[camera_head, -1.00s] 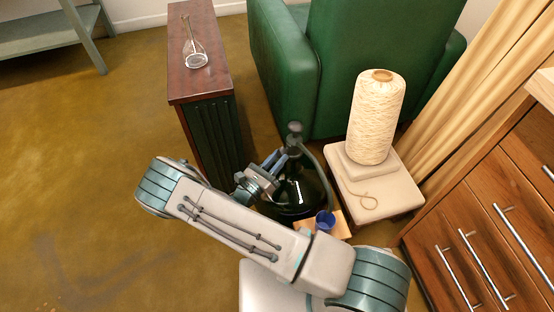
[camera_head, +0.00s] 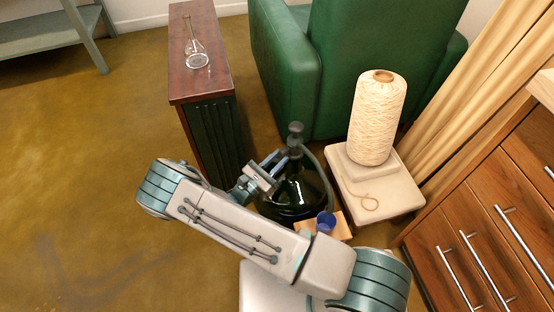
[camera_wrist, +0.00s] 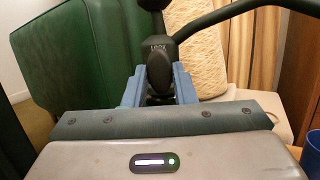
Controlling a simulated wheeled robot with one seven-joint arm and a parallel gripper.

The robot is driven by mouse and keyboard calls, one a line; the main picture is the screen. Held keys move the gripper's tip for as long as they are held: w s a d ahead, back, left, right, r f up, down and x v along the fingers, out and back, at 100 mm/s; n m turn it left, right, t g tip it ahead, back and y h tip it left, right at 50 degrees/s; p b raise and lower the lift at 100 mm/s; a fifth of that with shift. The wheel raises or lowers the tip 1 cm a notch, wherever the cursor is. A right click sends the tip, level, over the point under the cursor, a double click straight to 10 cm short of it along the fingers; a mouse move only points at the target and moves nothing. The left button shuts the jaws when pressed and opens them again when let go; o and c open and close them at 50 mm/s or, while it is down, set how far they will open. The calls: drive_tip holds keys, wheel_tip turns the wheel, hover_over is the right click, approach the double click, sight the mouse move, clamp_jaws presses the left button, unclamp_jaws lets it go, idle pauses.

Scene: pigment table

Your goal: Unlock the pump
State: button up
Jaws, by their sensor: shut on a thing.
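The pump (camera_head: 295,132) is a dark knob and collar on top of a round dark glossy bottle (camera_head: 290,195), with a curved spout on its right. In the wrist view the collar (camera_wrist: 160,46) carries the word LOCK, and a dark oval tab (camera_wrist: 159,70) hangs below it. My gripper (camera_head: 280,158) reaches the pump's neck from the left. Its blue fingers (camera_wrist: 159,84) are shut on the tab, one on each side. The bottle stands upright. The lower neck is hidden behind my gripper in the wrist view.
A blue cup (camera_head: 325,221) stands on a small wooden board beside the bottle. A cone of cream yarn (camera_head: 377,115) stands on a pale block to the right. A green armchair (camera_head: 345,60) is behind, a narrow cabinet (camera_head: 205,85) left, and wooden drawers (camera_head: 480,235) right.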

drive_tip(key=o, duration=1)
drive_tip(key=p+v, duration=0.1)
drive_tip(key=v, duration=1.3)
drive_tip(key=shift+p, duration=0.4)
drive_tip(key=shift+d, duration=0.1)
drive_tip(key=d+r+m+g+y+p, duration=0.2)
drive_tip(key=d+r+m+g+p, duration=0.25)
drive_tip(key=r, duration=0.55)
drive_tip(key=d+r+m+g+y+p, duration=0.1)
drive_tip(key=d+r+m+g+p, duration=0.4)
drive_tip(key=r, duration=0.6)
drive_tip(key=d+r+m+g+y+p, duration=0.25)
drive_tip(key=r+m+g, duration=0.3)
drive_tip(key=r, duration=0.45)
drive_tip(key=s+d+r+m+t+y+p, duration=0.1)
drive_tip(key=s+d+r+m+y+p, duration=0.2)
drive_tip(key=r, duration=0.7)
drive_tip(key=s+d+r+m+t+y+p, duration=0.1)
drive_tip(key=s+d+r+m+y+p, duration=0.2)
drive_tip(key=r+p, duration=0.4)
drive_tip(key=s+d+r+m+t+y+p, duration=0.2)
drive_tip(key=s+d+r+m+y+p, duration=0.1)
drive_tip(key=r, duration=1.2)
drive_tip(key=s+m+y+p, duration=0.1)
drive_tip(key=s+m+p, duration=0.1)
drive_tip(key=p, duration=0.1)
drive_tip(key=shift+s+d, duration=0.25)
drive_tip(key=shift+d, duration=0.05)
